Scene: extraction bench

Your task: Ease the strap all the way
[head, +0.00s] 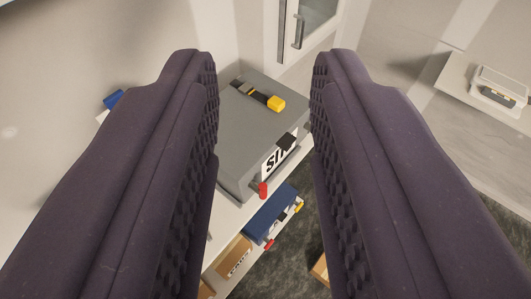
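My gripper (265,62) is open and empty, with its two dark padded fingers wide apart on either side of the picture. Between and beyond the fingers is a grey box (240,128) on a white surface. A short black strap (250,91) with a yellow end piece (276,103) and a small yellow band lies across the top of the box. A dark piece (285,142) shows at the box's front edge, over a white label with black letters. I cannot tell whether it joins the strap. The fingers appear clear of the strap and partly hide the box's sides.
A red piece (263,190) sticks out below the box's front. Lower down are a blue bin (270,212) and a cardboard box (234,257). A blue object (114,98) shows at left. A white cabinet with a handle (299,31) stands behind; a pale shelf (452,82) is at right.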

